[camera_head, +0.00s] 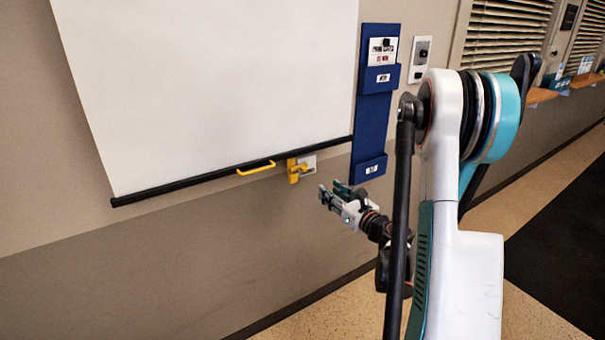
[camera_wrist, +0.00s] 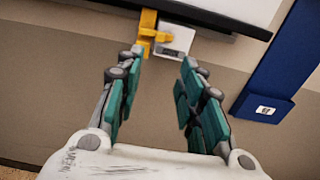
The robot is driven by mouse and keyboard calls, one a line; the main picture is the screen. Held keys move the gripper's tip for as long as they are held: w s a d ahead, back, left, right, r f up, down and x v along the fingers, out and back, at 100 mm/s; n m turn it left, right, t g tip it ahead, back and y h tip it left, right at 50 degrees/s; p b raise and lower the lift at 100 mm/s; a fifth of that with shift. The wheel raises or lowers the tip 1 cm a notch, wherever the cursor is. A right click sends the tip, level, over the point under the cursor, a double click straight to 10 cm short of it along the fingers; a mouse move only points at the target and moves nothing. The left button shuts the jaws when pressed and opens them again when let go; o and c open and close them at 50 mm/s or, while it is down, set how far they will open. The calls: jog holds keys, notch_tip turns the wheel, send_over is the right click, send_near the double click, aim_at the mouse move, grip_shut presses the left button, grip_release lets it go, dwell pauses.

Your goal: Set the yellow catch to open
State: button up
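The yellow catch (camera_head: 294,171) is on the wall at the lower edge of the white screen, near its right end. It has a pale plate (camera_head: 309,163) beside it. In the wrist view the catch (camera_wrist: 148,37) shows at the top, beyond and between the fingertips, with the plate (camera_wrist: 176,40) to its right. My gripper (camera_head: 329,193) is to the right of and below the catch, apart from it. In the wrist view my gripper (camera_wrist: 158,68) has its fingers wide apart with nothing between them.
A white pull-down screen (camera_head: 210,80) with a black bottom bar (camera_head: 230,172) and a yellow handle (camera_head: 256,168) hangs left of the catch. A blue wall holder (camera_head: 371,120) is close on the right. The wall below the bar is clear.

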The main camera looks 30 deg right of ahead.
aim_at(306, 171)
jog(key=w, duration=1.3)
jog(key=shift+w+p, duration=0.3)
jog(key=shift+w, duration=0.05)
grip_shut()
